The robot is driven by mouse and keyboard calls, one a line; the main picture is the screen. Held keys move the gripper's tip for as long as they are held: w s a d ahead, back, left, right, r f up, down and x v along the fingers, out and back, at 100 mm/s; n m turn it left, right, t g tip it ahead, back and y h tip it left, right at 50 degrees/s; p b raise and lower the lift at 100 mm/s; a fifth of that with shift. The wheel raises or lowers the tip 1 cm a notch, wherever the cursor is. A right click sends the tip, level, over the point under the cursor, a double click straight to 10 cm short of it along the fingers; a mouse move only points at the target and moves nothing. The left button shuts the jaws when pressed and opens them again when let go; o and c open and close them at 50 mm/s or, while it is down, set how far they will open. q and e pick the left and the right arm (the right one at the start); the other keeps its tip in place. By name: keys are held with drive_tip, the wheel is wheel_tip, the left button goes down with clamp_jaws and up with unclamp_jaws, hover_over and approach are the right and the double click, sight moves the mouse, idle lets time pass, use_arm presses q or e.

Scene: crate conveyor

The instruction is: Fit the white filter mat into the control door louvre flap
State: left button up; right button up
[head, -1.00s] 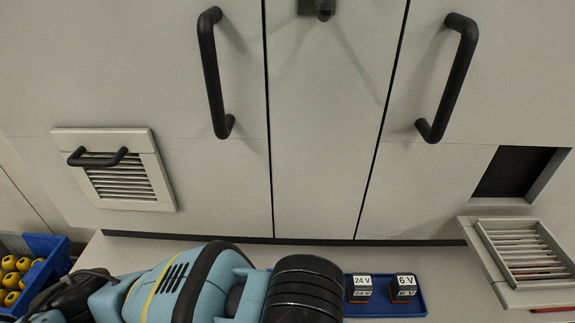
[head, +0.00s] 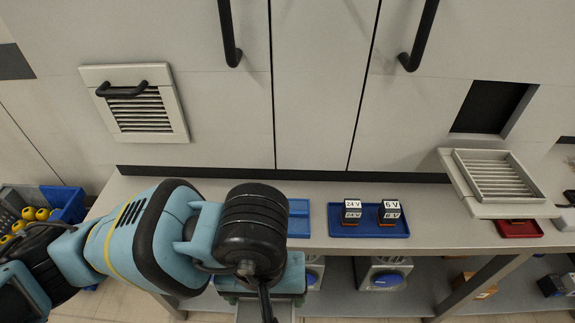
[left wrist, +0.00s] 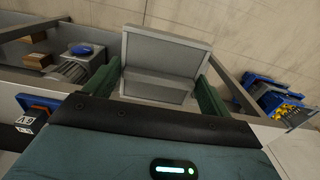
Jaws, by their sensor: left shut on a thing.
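My left gripper (left wrist: 160,82) is shut on a pale grey-white rectangular piece (left wrist: 165,52), which looks like the filter mat; its green fingers grip it on both sides. In the head view, the left gripper (head: 262,282) points down in front of the bench, and the held piece is mostly hidden. A louvre flap (head: 470,207) hangs folded down at the right, its slatted inner side facing up, below a dark square opening (head: 490,107) in the cabinet door. Another louvre flap (head: 91,75) with a black handle is closed at the left. My right gripper is out of view.
A blue tray (head: 340,232) with blocks marked 24 V and 6 V sits on the bench. A red tray (head: 519,229) lies beneath the lowered flap. A blue bin (head: 70,205) of yellow parts stands at the left.

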use_arm(q)
drive_tip(key=w+a+r, duration=0.3)
drive_tip(key=w+a, duration=0.1)
drive_tip(key=a, duration=0.5)
drive_tip(key=w+a+r, duration=0.2)
drive_tip(key=w+a, duration=0.3)
drive_tip(key=a, duration=0.4)
drive_tip(key=s+r+p, duration=0.8)
drive_tip(key=r+p, duration=0.6)
drive_tip(key=p, duration=0.3)
drive_tip(key=shift+s, duration=0.15)
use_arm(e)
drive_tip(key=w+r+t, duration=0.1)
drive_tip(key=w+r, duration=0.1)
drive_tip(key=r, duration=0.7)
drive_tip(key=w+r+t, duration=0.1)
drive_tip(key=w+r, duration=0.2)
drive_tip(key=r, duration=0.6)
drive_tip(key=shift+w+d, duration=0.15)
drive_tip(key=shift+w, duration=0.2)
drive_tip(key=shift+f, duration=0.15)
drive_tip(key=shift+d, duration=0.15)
